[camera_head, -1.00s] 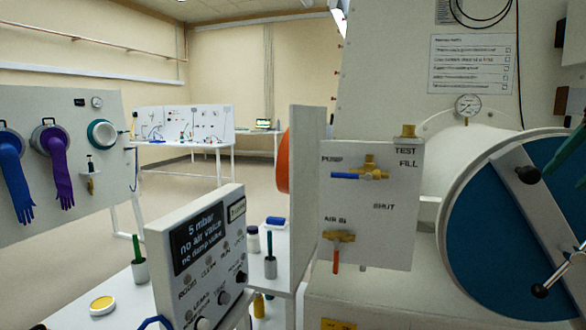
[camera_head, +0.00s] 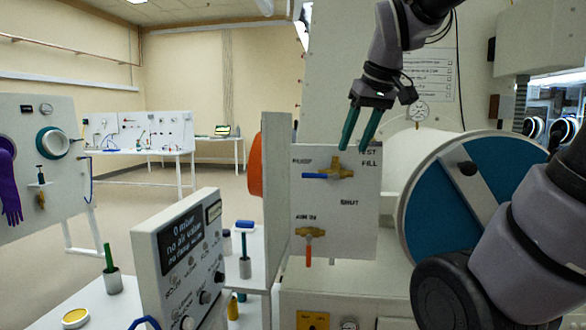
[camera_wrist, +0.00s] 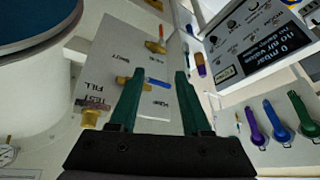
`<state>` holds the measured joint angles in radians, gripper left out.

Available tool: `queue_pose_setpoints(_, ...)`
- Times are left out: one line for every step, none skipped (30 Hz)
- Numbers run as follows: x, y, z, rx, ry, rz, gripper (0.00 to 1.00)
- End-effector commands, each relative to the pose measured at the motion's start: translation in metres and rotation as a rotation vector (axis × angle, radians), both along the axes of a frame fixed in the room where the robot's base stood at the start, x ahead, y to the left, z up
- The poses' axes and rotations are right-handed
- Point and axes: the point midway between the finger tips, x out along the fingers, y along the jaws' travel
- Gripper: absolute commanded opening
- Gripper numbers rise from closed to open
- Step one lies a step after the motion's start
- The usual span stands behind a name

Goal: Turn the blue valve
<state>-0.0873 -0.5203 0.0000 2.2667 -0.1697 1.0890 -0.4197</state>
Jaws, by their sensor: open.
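The blue valve (camera_head: 315,176) has a blue lever lying level, pointing left from a brass body on the white panel, beside the label PUMP. In the wrist view its blue lever (camera_wrist: 158,83) shows between my green fingers. My gripper (camera_head: 356,146) is open and empty. In the head view its fingertips point down just above and right of the brass body. I see no contact with the lever, and the exact gap is unclear.
A red-handled valve (camera_head: 309,248) hangs below on the same panel (camera_head: 363,228), its lever down. A display box (camera_head: 180,262) stands front left. The big round blue door (camera_head: 432,205) is to the right. An orange disc (camera_head: 255,166) is left of the panel.

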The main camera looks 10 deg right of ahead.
Motion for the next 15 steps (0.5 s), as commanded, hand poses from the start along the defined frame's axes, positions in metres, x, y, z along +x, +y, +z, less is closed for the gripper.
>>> queue_pose_setpoints(0.008,0.002,0.002,-0.027,0.009,0.045,0.48)
queue_pose_setpoints(0.012,0.003,0.004,-0.045,0.014,0.075,0.48)
queue_pose_setpoints(0.017,0.005,0.006,-0.069,0.022,0.116,0.48)
queue_pose_setpoints(0.021,0.006,0.008,-0.087,0.027,0.146,0.48)
queue_pose_setpoints(0.026,0.007,0.008,-0.106,0.033,0.178,0.48)
queue_pose_setpoints(0.032,0.009,0.011,-0.133,0.041,0.223,0.48)
queue_pose_setpoints(0.037,0.011,0.012,-0.154,0.048,0.259,0.48)
queue_pose_setpoints(0.043,0.013,0.013,-0.174,0.055,0.297,0.48)
queue_pose_setpoints(0.051,0.015,0.015,-0.204,0.065,0.35,0.48)
queue_pose_setpoints(0.058,0.018,0.016,-0.228,0.072,0.395,0.48)
queue_pose_setpoints(0.064,0.02,0.017,-0.254,0.083,0.443,0.48)
queue_pose_setpoints(0.074,0.024,0.018,-0.289,0.096,0.51,0.48)
queue_pose_setpoints(0.083,0.027,0.018,-0.316,0.106,0.563,0.48)
queue_pose_setpoints(0.091,0.031,0.019,-0.345,0.119,0.621,0.48)
queue_pose_setpoints(0.102,0.036,0.019,-0.381,0.134,0.695,0.48)
